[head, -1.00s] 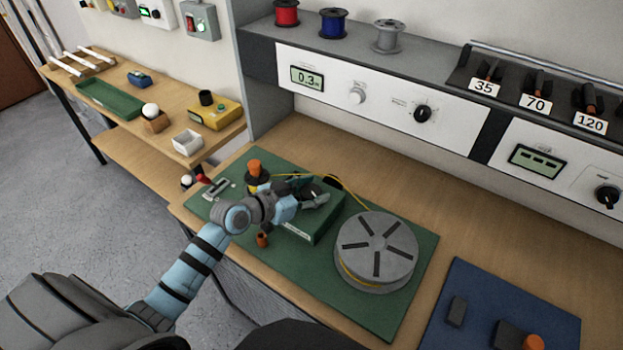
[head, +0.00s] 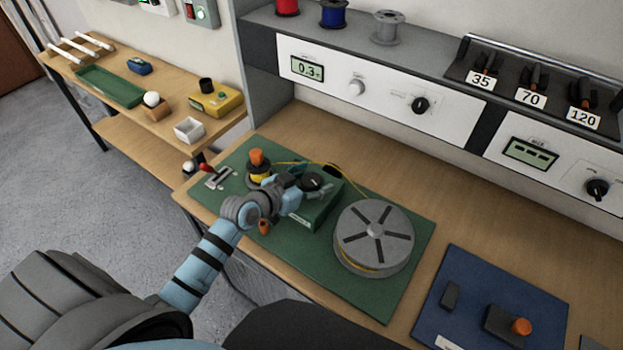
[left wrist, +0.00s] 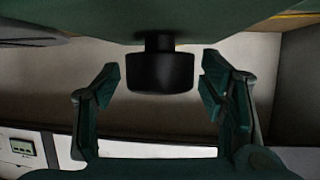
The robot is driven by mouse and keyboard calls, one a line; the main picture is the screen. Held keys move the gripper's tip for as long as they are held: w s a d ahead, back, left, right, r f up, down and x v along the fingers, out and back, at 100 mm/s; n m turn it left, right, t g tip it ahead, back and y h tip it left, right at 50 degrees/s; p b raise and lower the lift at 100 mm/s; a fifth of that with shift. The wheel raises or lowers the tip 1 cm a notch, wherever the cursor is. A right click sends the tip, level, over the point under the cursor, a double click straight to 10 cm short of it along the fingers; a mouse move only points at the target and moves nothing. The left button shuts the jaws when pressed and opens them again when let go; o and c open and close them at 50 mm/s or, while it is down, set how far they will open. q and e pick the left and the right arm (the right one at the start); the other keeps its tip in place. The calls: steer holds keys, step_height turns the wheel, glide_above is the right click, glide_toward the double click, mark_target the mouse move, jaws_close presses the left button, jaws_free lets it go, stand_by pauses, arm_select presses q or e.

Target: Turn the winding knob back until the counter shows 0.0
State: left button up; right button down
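The black winding knob (head: 319,181) sits on top of the green box (head: 316,212) on the green mat. The counter (head: 307,69) on the white panel reads about 0.3. My left gripper (head: 303,188) is at the box, close beside the knob. In the left wrist view the knob (left wrist: 160,72) appears between the two fingertips of my left gripper (left wrist: 160,86). The fingers are spread, with a gap on each side of the knob. How deep the knob sits between them is hard to tell. My right gripper is not in view.
A grey reel (head: 374,238) stands on the green mat (head: 385,300) right of the box. A spool with an orange top (head: 258,168) stands behind my left wrist. A yellow wire runs behind the box. A blue mat (head: 540,297) lies at the right. The wooden bench between is clear.

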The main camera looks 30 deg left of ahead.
arm_select(q)
steer(key=v, duration=1.2)
steer(key=shift+d, duration=0.1)
